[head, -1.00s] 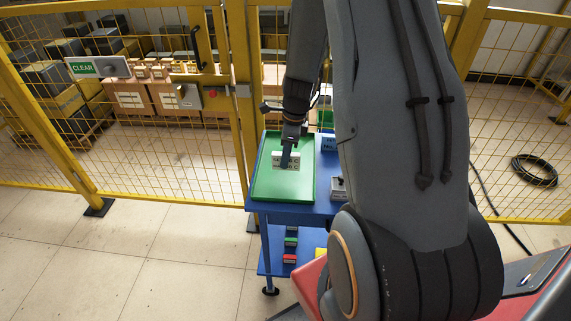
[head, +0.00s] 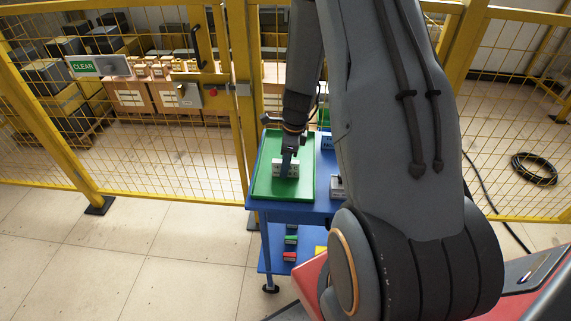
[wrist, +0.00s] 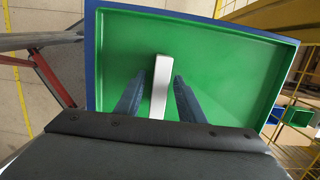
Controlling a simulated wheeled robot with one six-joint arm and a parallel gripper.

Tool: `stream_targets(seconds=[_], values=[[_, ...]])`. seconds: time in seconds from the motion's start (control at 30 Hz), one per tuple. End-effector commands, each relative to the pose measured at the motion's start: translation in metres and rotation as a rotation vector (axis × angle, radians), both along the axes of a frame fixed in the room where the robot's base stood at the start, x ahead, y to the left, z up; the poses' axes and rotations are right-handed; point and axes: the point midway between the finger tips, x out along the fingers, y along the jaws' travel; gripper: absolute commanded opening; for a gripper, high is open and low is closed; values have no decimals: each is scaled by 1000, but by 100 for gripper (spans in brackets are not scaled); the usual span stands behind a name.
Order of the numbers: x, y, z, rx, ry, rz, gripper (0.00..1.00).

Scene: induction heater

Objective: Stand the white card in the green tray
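The white card (head: 278,168) stands upright in the green tray (head: 262,186), its lettered face partly covered by my gripper (head: 287,172) in the head view. In the wrist view the card (wrist: 161,85) shows nearly edge-on as a narrow white strip over the tray floor. My gripper's fingers (wrist: 161,76) are on either side of the card, with green showing between each finger and the card. The gripper is open around it. The card's lower edge is hard to see in the wrist view.
The tray sits on a blue cart (head: 285,207); a grey block (head: 337,186) and a blue item (head: 328,142) are to its right. The tray's raised rim (wrist: 200,15) surrounds the card, with bare floor around it. A yellow mesh fence (head: 150,190) stands behind.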

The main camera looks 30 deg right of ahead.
Motion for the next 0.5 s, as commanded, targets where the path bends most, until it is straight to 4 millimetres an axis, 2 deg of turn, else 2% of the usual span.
stream_targets(seconds=[0.27, 0.5], values=[[1, -1, 9, -1, -3, -1, 36], [-2, -6, 43, -1, -5, -1, 36]])
